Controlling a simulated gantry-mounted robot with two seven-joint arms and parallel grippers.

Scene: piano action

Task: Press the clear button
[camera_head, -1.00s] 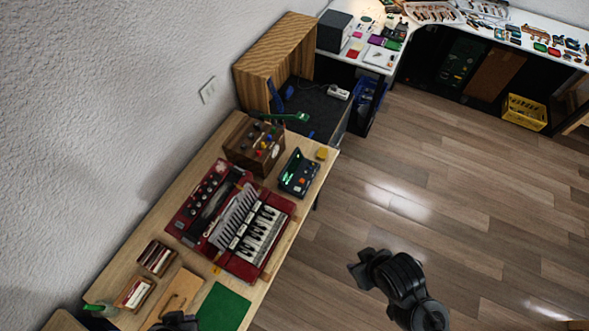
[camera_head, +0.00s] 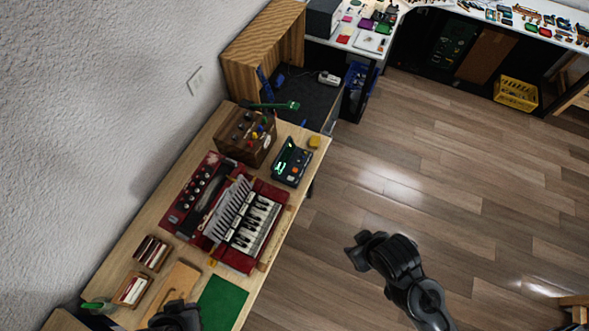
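A small dark device with a lit green display (camera_head: 291,162) lies on the wooden table near its far right corner. It has a few small coloured buttons, one of them orange-red. Their labels are too small to read, so I cannot tell which one is clear. My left gripper (camera_head: 174,314) is at the bottom edge, over the near end of the table, well away from the device and partly cut off. My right gripper (camera_head: 356,250) is over the floor, right of the table and apart from the device.
A red accordion-like piano action (camera_head: 228,215) fills the table's middle. A green mat (camera_head: 222,303) is near the front. The floor right of the table is clear.

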